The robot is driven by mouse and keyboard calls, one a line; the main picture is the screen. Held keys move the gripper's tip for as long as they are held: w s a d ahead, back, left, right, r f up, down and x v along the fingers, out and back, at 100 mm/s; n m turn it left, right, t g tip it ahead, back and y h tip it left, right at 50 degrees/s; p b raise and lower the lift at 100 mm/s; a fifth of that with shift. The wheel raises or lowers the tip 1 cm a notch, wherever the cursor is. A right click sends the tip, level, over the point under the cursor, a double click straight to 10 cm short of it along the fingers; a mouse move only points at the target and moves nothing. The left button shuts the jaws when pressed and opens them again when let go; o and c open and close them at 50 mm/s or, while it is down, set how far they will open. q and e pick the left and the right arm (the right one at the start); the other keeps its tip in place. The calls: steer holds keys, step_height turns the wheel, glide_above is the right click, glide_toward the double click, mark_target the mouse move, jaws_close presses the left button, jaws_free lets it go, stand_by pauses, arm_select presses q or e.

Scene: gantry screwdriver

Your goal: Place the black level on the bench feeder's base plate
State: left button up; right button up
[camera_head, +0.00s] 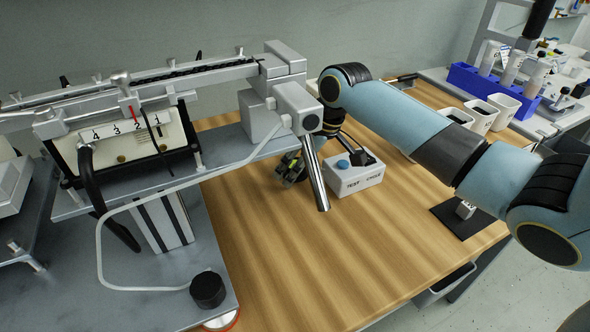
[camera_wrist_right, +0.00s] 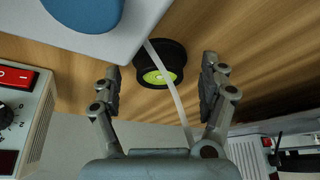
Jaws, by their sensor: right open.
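The black level, a round black body with a yellow-green centre (camera_wrist_right: 160,65), lies on the wooden bench top in the right wrist view. It is beyond and between the fingertips of my right gripper (camera_wrist_right: 161,82), which is open and holds nothing. In the head view my right gripper (camera_head: 290,167) is low over the bench, partly hidden behind the feeder's slanted metal tube; I cannot clearly make out the level there. The bench feeder's grey base plate (camera_head: 150,312) is at the lower left. My left gripper is not in view.
A white box with a blue button (camera_head: 354,173) stands right of my right gripper. The feeder's tube (camera_head: 313,172) hangs in front of the gripper. A black cylinder (camera_head: 207,289) stands on the base plate by a pale cable. The bench front (camera_head: 300,275) is clear.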

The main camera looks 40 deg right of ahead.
steer(key=shift+r, duration=0.1)
steer(key=c, duration=1.4)
